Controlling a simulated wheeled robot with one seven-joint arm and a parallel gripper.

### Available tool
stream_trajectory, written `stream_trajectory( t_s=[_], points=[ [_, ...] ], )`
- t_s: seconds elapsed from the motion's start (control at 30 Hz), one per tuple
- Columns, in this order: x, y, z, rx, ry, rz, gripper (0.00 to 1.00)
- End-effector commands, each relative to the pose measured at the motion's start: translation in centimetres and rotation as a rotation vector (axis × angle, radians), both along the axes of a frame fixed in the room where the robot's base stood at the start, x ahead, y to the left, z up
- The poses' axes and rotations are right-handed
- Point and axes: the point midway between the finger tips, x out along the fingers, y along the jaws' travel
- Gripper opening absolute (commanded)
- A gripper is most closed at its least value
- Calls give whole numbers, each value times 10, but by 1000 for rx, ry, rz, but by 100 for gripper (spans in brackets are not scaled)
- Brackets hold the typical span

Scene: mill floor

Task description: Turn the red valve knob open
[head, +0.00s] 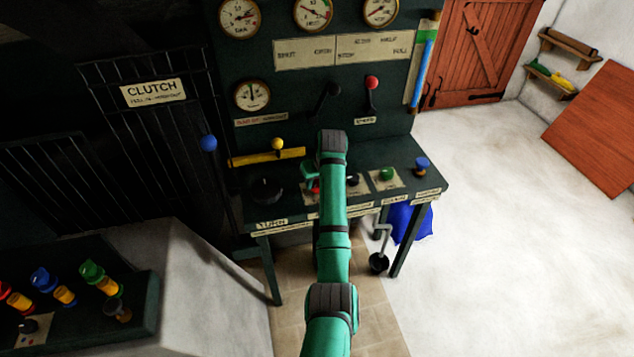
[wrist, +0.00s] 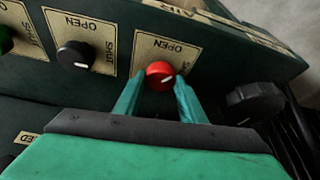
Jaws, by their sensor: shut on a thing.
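The red valve knob (wrist: 160,74) sits on the dark control desk, in front of a cream plate (wrist: 150,49) marked OPEN and SHUT. The lettering looks upside down in the wrist view. A white pointer line on the knob slants to the right, towards the SHUT side. My gripper (wrist: 157,87) has one teal finger on each side of the knob and is shut on it. In the head view my arm covers most of this spot; only a bit of the red knob (head: 314,188) shows below my gripper (head: 309,172).
A black knob (wrist: 75,55) with its own plate stands beside the red one. A larger black knob (wrist: 254,102) is on the other side. The desk also carries a green knob (head: 387,174) and a blue one (head: 422,165). Gauges and levers line the panel behind.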

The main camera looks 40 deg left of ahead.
Motion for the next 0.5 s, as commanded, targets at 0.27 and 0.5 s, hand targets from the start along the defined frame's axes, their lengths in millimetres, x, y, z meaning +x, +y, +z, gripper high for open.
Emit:
stream_trajectory(
  t_s=[0.27, 0.5],
  points=[
    [3, -3, 0, -3, 2, 256, 14],
    [4, -3, -1, -3, 3, 453, 14]
  ],
)
